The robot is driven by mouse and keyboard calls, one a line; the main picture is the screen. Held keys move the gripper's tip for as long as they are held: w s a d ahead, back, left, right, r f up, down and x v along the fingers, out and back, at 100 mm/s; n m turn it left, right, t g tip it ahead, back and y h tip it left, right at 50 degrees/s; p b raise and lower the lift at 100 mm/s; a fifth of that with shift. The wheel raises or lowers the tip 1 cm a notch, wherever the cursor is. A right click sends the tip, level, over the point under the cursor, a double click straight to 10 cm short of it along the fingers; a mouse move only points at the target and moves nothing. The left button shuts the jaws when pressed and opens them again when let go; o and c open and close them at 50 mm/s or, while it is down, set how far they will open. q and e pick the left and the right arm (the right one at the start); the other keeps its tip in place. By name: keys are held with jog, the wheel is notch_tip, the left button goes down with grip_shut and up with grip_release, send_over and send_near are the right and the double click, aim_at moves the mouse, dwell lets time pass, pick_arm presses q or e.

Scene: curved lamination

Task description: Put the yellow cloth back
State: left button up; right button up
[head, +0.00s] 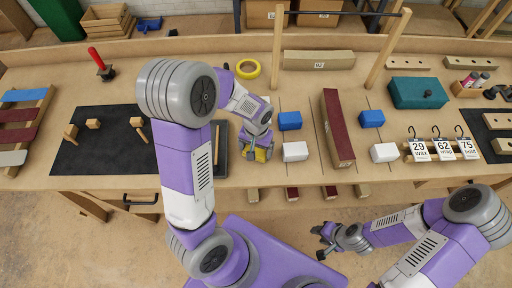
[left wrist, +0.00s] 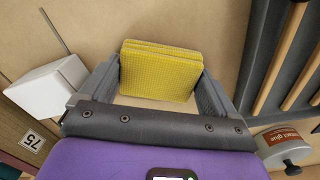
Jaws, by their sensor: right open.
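The yellow cloth (left wrist: 160,72) is a folded, textured pad in the left wrist view. It lies between the two fingers of my left gripper (left wrist: 160,80), which stand close against its left and right edges. I cannot tell whether they press on it or whether it rests on the table. In the head view the cloth (head: 261,155) shows as a yellow patch under my left gripper (head: 257,150), at the table's front part. My right gripper (head: 323,242) is open and empty, in front of the table and over the floor.
A white block (head: 295,152) and a blue block (head: 290,121) stand right of the left gripper. A dark tray with wooden sticks (left wrist: 290,75) and a glue can (left wrist: 283,140) are beside it. A yellow tape ring (head: 248,68) lies behind.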

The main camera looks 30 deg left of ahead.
aim_at(256, 150)
pick_arm(q)
jog(key=shift+o, duration=0.8)
jog(key=shift+r+p, duration=0.3)
jog(key=shift+r, duration=0.05)
notch_tip(256, 150, up, 12)
jog(key=p, duration=0.3)
jog(key=shift+f, duration=0.15)
